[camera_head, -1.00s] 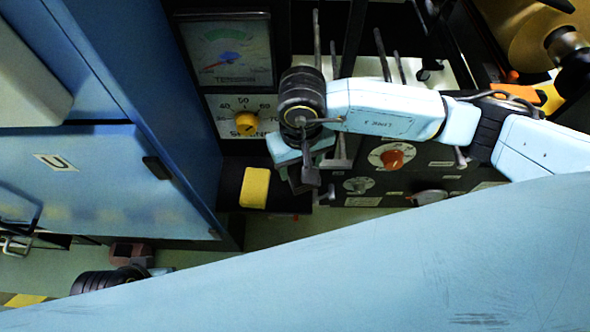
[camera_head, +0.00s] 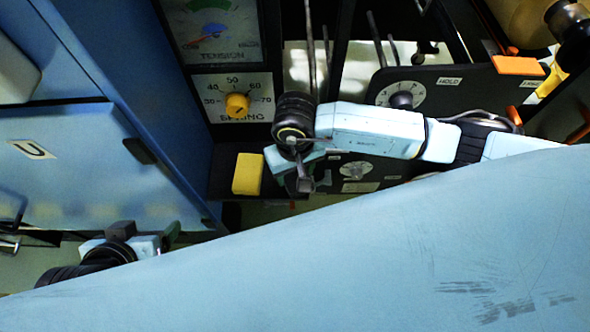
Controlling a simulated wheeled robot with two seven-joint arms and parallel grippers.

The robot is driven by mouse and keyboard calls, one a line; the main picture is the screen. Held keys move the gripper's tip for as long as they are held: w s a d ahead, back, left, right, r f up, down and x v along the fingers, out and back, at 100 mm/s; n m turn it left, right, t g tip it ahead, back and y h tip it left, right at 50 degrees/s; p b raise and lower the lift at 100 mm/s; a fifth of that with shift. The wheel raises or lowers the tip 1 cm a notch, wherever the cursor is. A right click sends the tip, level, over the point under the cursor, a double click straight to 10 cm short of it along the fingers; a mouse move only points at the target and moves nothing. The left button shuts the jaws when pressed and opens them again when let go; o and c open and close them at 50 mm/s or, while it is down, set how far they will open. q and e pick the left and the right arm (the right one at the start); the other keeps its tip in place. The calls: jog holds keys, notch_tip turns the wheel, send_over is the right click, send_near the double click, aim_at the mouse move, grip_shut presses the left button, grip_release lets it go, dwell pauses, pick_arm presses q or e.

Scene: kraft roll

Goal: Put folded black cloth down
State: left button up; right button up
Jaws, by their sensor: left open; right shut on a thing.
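My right gripper (camera_head: 303,180) hangs at the right end of the black shelf, just right of a yellow block. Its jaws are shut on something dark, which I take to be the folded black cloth. Its outline is mostly hidden under the wrist and blends with the black shelf (camera_head: 222,182), so I cannot tell whether it touches the shelf. My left gripper (camera_head: 150,241) is open at the lower left, below the blue cabinet, with nothing seen between its fingers.
The yellow block (camera_head: 247,174) sits on the shelf close to my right gripper. Above are a tension gauge (camera_head: 212,28) and a yellow knob (camera_head: 237,105). A blue cabinet (camera_head: 75,160) stands left. A black panel with a dial (camera_head: 384,94) is right. My own blue body covers the bottom.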

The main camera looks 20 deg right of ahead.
pick_arm(q)
jog(key=shift+w, duration=0.1)
jog(key=shift+w+d+r+t, duration=0.2)
jog(key=shift+w+r+t, duration=0.05)
jog(key=shift+w+t, duration=0.1)
pick_arm(e)
jog(key=shift+f, duration=0.1)
jog(key=o, duration=1)
pick_arm(q)
jog(key=shift+r, duration=0.1)
pick_arm(e)
notch_tip(320, 180, up, 5)
jog(key=shift+w+f+p, duration=0.1)
jog(key=shift+p, duration=0.8)
pick_arm(q)
jog(key=s+a+f+g+y+p, duration=0.1)
jog(key=s+a+f+g, duration=0.3)
jog(key=f, duration=0.5)
jog(key=shift+s+a+f+g+p, duration=0.15)
jog(key=shift+s+g+p, duration=0.3)
jog(key=shift+s+p, duration=0.2)
pick_arm(e)
notch_tip(320, 180, up, 8)
jog(key=shift+f, duration=0.25)
